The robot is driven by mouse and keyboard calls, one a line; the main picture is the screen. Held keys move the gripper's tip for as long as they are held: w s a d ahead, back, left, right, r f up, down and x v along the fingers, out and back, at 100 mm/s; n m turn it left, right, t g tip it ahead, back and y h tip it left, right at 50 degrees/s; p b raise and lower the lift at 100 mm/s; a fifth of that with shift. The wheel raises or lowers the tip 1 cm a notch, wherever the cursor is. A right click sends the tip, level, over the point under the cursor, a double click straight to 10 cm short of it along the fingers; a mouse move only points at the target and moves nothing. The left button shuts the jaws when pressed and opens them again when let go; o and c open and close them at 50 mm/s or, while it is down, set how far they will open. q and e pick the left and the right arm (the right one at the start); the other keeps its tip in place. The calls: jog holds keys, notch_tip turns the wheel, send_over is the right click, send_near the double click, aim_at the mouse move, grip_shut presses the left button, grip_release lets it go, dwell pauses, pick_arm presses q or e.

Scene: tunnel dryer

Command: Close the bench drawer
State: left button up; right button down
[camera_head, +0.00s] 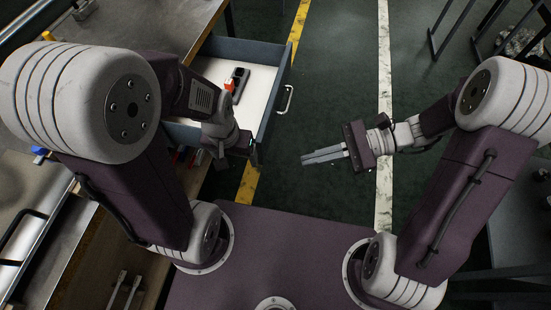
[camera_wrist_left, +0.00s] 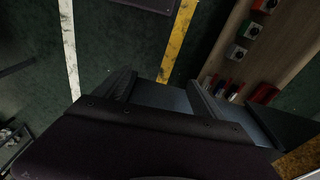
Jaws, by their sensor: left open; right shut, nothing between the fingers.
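The bench drawer (camera_head: 273,92) is pulled out from the bench, with blue-grey walls and a pale bottom. Its bar handle (camera_head: 288,99) is on the front panel facing right. A dark tool with an orange-red part (camera_head: 237,82) lies inside. My left gripper (camera_head: 240,160) is open by the drawer's near front corner and hides part of its near side. In the left wrist view, a blue-grey panel, apparently the drawer (camera_wrist_left: 165,96), shows beyond and between the open fingers; I cannot tell whether they touch it. My right gripper (camera_head: 324,155) is shut and empty, right of the drawer over the floor.
The metal-topped bench (camera_head: 145,22) runs along the left. Its side panel carries small switch boxes (camera_wrist_left: 236,52). Dark green floor with a yellow line (camera_head: 247,184) and a white line (camera_head: 384,70) is clear right of the drawer. Dark stands (camera_head: 440,35) are at the upper right.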

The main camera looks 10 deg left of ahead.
jog(key=w+f+m+t+y+b, duration=0.2)
jog(key=w+f+b, duration=0.2)
jog(key=f, duration=0.2)
jog(key=m+t+y+b, duration=0.2)
jog(key=m+t+b, duration=0.1)
jog(key=m+b, duration=0.15)
send_near(265, 145)
jog(key=a+b, duration=0.1)
jog(key=a, duration=0.1)
jog(key=a+b, duration=0.1)
jog(key=a+f+b, duration=0.1)
jog(key=a, duration=0.1)
jog(key=shift+w+a, duration=0.2)
jog(key=shift+a, duration=0.15)
jog(key=shift+a+r+b, duration=0.15)
jog(key=shift+a+b, duration=0.2)
jog(key=shift+a, duration=0.25)
pick_arm(q)
notch_tip(265, 145, down, 16)
jog(key=shift+r, duration=0.25)
jog(key=shift+w, duration=0.1)
pick_arm(e)
jog(key=shift+w, duration=0.1)
